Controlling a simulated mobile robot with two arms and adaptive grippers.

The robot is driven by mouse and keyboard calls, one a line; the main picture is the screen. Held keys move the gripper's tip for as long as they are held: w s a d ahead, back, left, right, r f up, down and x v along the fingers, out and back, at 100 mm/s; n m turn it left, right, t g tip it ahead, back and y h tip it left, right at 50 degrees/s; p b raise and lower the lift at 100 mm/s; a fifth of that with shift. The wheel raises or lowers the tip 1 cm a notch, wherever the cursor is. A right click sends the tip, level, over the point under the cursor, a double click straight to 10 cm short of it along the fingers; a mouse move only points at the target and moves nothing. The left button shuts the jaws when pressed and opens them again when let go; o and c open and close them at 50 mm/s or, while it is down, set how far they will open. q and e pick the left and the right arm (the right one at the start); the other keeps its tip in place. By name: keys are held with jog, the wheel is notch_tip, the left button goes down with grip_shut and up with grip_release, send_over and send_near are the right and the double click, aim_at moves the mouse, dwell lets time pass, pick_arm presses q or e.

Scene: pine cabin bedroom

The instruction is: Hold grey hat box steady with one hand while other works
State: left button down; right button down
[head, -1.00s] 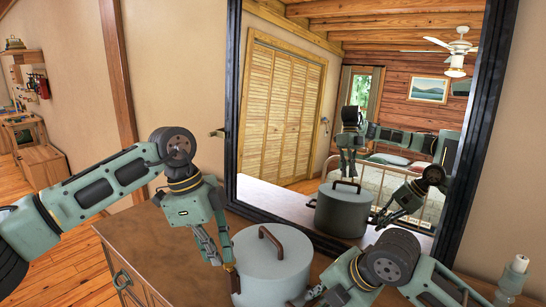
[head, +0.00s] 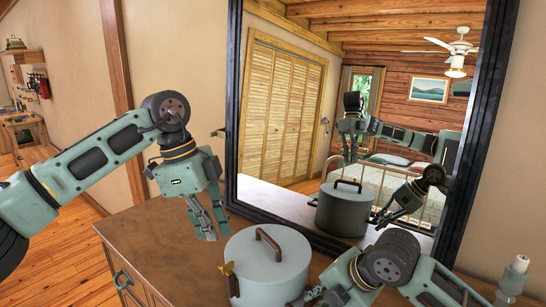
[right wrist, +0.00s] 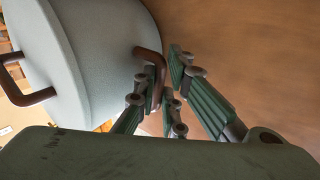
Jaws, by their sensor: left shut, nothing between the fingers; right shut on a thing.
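The grey hat box (head: 270,275) stands on the wooden dresser in front of the mirror, with a brown handle (head: 268,238) across its closed lid. My right gripper (head: 312,297) is at the box's right side, partly cut off by the bottom edge of the head view. In the right wrist view its fingers are shut on the brown side handle (right wrist: 153,62) of the box (right wrist: 85,55).
The dresser top (head: 150,235) is bare left of the box. The black-framed mirror (head: 232,110) rises close behind and reflects box and arms. A small white-topped bottle (head: 515,272) stands at the far right.

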aim_at(224, 266)
jog(key=shift+d, duration=0.2)
pick_arm(q)
notch_tip(224, 266, down, 6)
jog(key=s+y, duration=0.2)
jog(key=shift+s+d+y, duration=0.15)
jog(key=shift+s+y, duration=0.1)
jog(key=shift+y, duration=0.15)
pick_arm(e)
jog(key=shift+a, duration=0.2)
pick_arm(q)
jog(key=shift+f, duration=0.2)
pick_arm(e)
jog(key=shift+s, duration=0.1)
pick_arm(q)
jog(key=shift+d, duration=0.45)
pick_arm(e)
jog(key=shift+a, duration=0.2)
pick_arm(q)
jog(key=shift+d, duration=0.3)
jog(key=shift+w, duration=0.45)
pick_arm(e)
jog(key=shift+r, duration=0.1)
dwell(0.3)
